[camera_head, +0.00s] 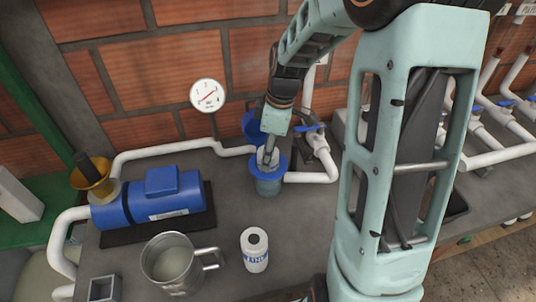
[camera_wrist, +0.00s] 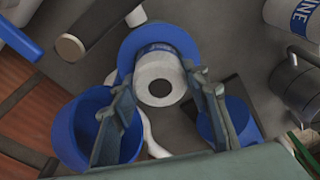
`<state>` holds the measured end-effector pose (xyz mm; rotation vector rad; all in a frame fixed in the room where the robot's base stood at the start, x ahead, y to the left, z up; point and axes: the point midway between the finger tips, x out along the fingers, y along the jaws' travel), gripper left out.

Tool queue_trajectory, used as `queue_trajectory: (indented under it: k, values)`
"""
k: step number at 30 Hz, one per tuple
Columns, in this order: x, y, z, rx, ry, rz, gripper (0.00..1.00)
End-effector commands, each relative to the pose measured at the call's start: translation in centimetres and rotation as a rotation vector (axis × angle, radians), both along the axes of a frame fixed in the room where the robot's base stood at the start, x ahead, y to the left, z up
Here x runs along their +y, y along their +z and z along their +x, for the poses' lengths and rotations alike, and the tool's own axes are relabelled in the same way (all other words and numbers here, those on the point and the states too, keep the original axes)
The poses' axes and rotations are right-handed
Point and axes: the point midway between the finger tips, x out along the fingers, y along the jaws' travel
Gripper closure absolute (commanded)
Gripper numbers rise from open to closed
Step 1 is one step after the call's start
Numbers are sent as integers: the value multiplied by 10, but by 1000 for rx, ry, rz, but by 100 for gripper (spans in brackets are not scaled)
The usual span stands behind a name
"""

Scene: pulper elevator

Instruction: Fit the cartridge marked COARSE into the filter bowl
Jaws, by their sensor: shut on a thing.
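My gripper (camera_head: 268,150) is shut on a white cartridge (camera_wrist: 160,80) with a hole in its end face. The wrist view shows one finger of my gripper (camera_wrist: 163,78) on each side of it. A blue band shows on its side, but its lettering cannot be read. The filter bowl (camera_head: 268,186) is clear with a blue rim (camera_wrist: 135,42). The cartridge is at the bowl's mouth, within the rim's outline; how deep it sits is hidden. Another white cartridge (camera_head: 255,255), marked FINE, stands upright on the counter and also shows in the wrist view (camera_wrist: 300,18).
An open blue cap (camera_head: 250,124) is behind the bowl, large at lower left in the wrist view (camera_wrist: 75,135). White pipes (camera_head: 312,177) and a blue-handled valve adjoin the bowl. A blue pump (camera_head: 160,198) and metal mug (camera_head: 170,265) stand left.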

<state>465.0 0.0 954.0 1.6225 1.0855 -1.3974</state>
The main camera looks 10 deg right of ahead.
Motion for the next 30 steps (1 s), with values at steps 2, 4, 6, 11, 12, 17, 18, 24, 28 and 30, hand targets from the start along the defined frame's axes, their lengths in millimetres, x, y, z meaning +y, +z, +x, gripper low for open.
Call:
queue_trajectory:
  k: [2,4,6,11,12,17,18,24,28,30]
  values:
    - [0,-6,0,0,0,0,96]
    - [0,-8,0,-1,1,0,96]
    - [0,-7,0,-1,1,0,96]
    - [0,-8,0,-1,0,0,96]
    - [0,-10,0,-1,0,0,96]
    - [0,-10,0,-1,0,0,47]
    - [0,-10,0,-1,0,0,43]
    - [0,-10,0,-1,0,0,40]
    - [0,-8,0,-1,0,0,40]
    - [0,-4,0,-2,0,-1,40]
